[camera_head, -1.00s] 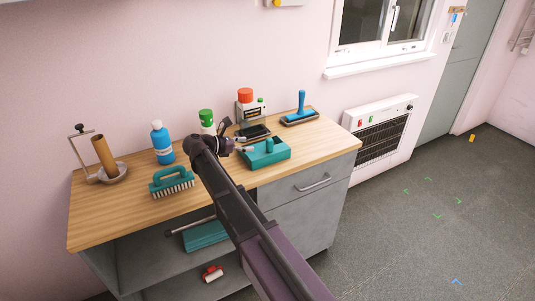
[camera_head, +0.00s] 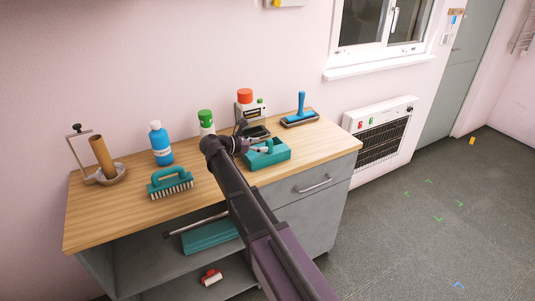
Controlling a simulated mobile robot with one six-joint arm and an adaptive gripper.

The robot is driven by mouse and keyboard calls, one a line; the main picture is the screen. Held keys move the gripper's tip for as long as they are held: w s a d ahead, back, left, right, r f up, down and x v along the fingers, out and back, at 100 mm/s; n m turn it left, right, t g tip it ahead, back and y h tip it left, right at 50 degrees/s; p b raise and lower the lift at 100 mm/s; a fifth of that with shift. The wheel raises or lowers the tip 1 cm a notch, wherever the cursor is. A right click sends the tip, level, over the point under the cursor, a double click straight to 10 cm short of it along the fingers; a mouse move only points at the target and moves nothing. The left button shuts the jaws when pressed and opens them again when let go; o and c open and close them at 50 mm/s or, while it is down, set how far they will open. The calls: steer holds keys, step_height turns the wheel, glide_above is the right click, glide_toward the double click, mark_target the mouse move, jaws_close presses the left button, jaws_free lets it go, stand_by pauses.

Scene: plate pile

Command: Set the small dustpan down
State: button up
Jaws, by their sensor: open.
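The small teal dustpan (camera_head: 275,155) sits on the wooden counter, right of the middle. My gripper (camera_head: 263,149) is open at the dustpan's upright handle, with its fingers close to it. Whether the fingers touch the handle is too small to tell. My arm hides the counter's front edge to the left of the dustpan.
The counter's right front corner is clear.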

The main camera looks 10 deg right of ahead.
mark_target(266, 145)
steer(key=shift+b+x, duration=0.5)
steer(key=shift+x, duration=1.6)
steer(key=shift+s, duration=0.1)
jaws_close()
